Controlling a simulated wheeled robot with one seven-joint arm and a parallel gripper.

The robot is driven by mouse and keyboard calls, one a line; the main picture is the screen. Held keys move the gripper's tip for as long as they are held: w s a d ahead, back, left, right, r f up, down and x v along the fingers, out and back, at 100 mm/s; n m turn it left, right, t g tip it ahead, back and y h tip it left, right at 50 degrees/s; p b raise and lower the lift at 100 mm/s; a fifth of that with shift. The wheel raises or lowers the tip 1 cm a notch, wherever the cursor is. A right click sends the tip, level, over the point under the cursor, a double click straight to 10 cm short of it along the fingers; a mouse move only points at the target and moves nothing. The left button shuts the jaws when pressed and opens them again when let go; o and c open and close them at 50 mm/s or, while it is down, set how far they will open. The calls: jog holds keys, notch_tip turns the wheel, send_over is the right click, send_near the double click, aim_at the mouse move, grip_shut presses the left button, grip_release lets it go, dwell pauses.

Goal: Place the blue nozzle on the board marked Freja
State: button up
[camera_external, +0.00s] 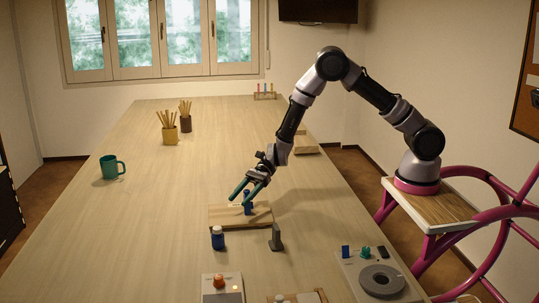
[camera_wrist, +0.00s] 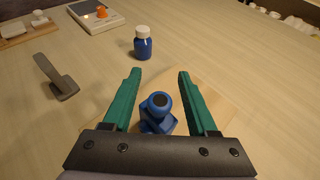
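The blue nozzle (camera_external: 248,207) stands upright on a light wooden board (camera_external: 222,220) near the middle of the table. In the wrist view the nozzle (camera_wrist: 159,121) has a round, dark-centred top and a wider base, and the board (camera_wrist: 214,84) shows around it. My gripper (camera_external: 239,200) has teal fingers and is over the board. In the wrist view the gripper (camera_wrist: 159,75) is open, with one finger on each side of the nozzle and a visible gap to both. I cannot read the name Freja on any board.
A white-capped blue bottle (camera_external: 218,241) and a grey upright stand (camera_external: 276,239) are close in front of the board. A scale with an orange piece (camera_external: 219,282) and a round grey wheel (camera_external: 381,280) are nearer the camera. A teal mug (camera_external: 109,168) stands left; the table's left middle is clear.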

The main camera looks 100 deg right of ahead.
jog(key=shift+r, duration=0.1)
jog(key=shift+s+d+r, duration=0.15)
jog(key=shift+d, duration=0.05)
jog(key=v, duration=1.1)
jog(key=s+a+r+n+g, duration=0.3)
jog(key=s+a+r+n, duration=0.3)
jog(key=s+r, duration=0.25)
jog(key=s+a+r+n+g, duration=0.2)
jog(key=s+a+r+n, duration=0.45)
jog(key=r, duration=0.25)
jog(key=s+d+r+n+t+h, duration=0.1)
jog(key=s+r+n+h, duration=0.2)
jog(key=s, duration=0.6)
jog(key=s+d+r+n+t+h, duration=0.1)
jog(key=s+d+r+n+h, duration=0.1)
jog(key=s+r+n+h, duration=0.2)
jog(key=s+r+n, duration=0.1)
jog(key=s+n, duration=0.2)
jog(key=s, duration=0.3)
jog(key=shift+r+t+h, duration=0.3)
jog(key=shift+r, duration=0.1)
